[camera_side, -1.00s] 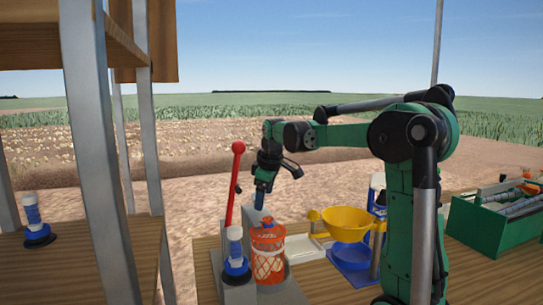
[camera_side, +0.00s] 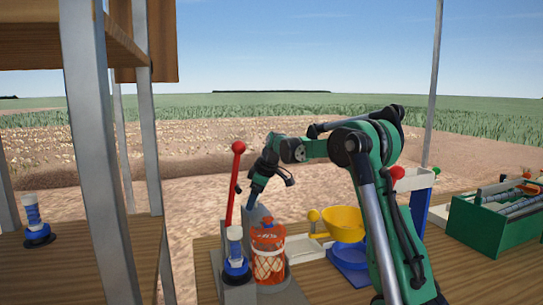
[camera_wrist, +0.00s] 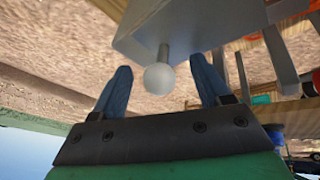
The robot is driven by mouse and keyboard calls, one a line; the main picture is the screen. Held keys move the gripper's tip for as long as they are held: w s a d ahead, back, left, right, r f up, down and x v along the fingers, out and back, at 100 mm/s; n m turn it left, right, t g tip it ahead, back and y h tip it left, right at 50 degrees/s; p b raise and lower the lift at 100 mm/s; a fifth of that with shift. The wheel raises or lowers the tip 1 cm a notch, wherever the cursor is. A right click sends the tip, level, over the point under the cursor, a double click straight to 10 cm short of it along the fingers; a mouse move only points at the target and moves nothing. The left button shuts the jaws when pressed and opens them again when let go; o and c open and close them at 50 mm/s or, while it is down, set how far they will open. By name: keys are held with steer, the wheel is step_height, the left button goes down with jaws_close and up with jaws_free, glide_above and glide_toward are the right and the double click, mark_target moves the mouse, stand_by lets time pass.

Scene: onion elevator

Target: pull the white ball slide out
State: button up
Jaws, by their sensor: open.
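The white ball (camera_wrist: 158,77) is the round knob at the end of a short grey rod, which comes out of a grey metal block (camera_wrist: 185,25) in the wrist view. My gripper (camera_wrist: 160,65) is open, with one blue finger on each side of the ball and gaps visible on both sides. In the side view my gripper (camera_side: 253,203) is low behind the red-knobbed lever (camera_side: 236,180), near a grey upright block (camera_side: 258,214). The white ball cannot be made out in the side view.
An orange netted container (camera_side: 268,255) and a blue-and-white cylinder (camera_side: 235,255) stand close in front of my gripper. A yellow bowl (camera_side: 343,222) is to the right, and a green crate (camera_side: 490,228) farther right. A shelf post (camera_side: 98,160) stands left.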

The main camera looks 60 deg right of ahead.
jaws_close()
steer(key=shift+w+d, duration=1.85)
steer(key=shift+o, duration=0.2)
jaws_free()
steer(key=shift+r, duration=0.15)
step_height(320, 180, up, 6)
steer(key=shift+f, duration=0.1)
